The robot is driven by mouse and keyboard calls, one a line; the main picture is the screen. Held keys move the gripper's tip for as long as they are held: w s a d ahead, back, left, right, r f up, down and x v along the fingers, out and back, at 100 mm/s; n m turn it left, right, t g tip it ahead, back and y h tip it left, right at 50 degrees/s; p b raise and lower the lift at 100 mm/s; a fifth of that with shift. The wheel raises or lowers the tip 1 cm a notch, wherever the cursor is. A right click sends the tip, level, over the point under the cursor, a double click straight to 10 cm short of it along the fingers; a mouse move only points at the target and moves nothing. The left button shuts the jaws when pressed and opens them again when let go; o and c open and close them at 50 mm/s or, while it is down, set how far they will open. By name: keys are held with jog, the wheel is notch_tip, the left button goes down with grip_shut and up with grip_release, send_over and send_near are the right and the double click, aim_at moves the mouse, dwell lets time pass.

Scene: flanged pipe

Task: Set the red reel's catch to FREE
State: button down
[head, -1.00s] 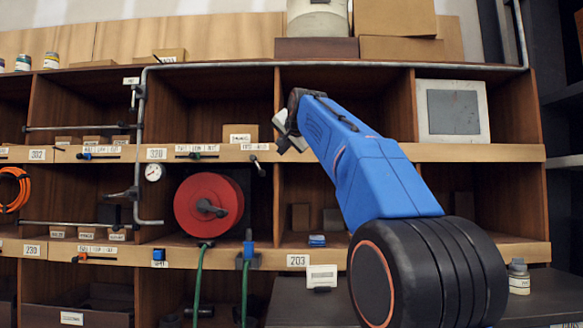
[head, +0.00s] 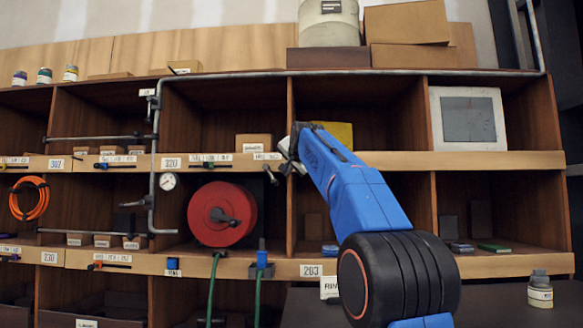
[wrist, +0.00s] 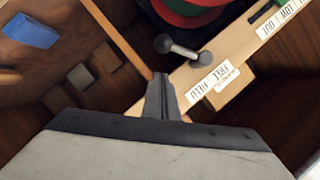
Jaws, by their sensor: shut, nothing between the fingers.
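The red reel (head: 243,208) sits in a middle-row cubby left of my gripper; its edge shows at the top of the wrist view (wrist: 192,14). Its catch (head: 271,175) is a small lever with a ball end on the shelf's wooden edge. In the wrist view the catch (wrist: 184,50) lies just beyond the fingertips, its knob leaning toward the HELD side. A white FREE/HELD label (wrist: 210,83) is beside it, upside down there. My gripper (head: 289,162) is shut and empty, just right of the catch; in the wrist view its fingertips (wrist: 160,82) look apart from the lever.
A wooden divider (head: 290,205) stands close to my gripper. A yellow box (head: 338,134) is in the cubby above. Green hoses (head: 213,290) hang below the reel. A gauge (head: 168,182) and grey pipe are further left.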

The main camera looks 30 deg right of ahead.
jog(key=shift+w+a+f, duration=0.3)
jog(key=shift+a+f, duration=0.5)
jog(key=shift+f, duration=0.05)
